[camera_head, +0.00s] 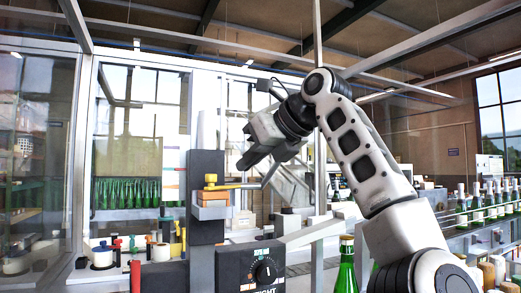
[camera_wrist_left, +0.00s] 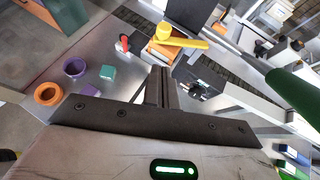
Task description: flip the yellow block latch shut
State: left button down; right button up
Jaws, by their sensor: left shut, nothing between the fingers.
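The yellow latch (camera_head: 220,185) sits on an orange block (camera_head: 211,196) on the side of a dark upright post (camera_head: 207,168). Its flat lever points right in the head view. In the left wrist view the latch (camera_wrist_left: 180,40) has a round knob end at the left and a lever reaching right over the orange block (camera_wrist_left: 160,52). My left gripper (camera_head: 243,164) is just above and right of the lever and looks apart from it. Its fingers (camera_wrist_left: 162,90) are closed together and empty in the wrist view. My right gripper is not in view.
A dark control box with a knob (camera_head: 250,268) stands below the latch. A green bottle (camera_head: 347,268) stands right of it. More bottles line a conveyor (camera_head: 485,238) at right. Purple, orange and teal pieces (camera_wrist_left: 75,68) lie left of the fingers in the wrist view.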

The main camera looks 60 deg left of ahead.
aim_at(215, 180)
pick_arm(q)
jog(key=a, duration=0.2)
jog(key=s+a+f+p, duration=0.1)
jog(key=a, duration=0.1)
jog(key=s+a+f, duration=0.1)
jog(key=a, duration=0.1)
jog(key=shift+a, duration=0.15)
jog(key=shift+s+a, duration=0.1)
jog(key=shift+a, duration=0.15)
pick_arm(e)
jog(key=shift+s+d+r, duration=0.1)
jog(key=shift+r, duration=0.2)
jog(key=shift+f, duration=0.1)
pick_arm(q)
jog(key=shift+f, duration=0.1)
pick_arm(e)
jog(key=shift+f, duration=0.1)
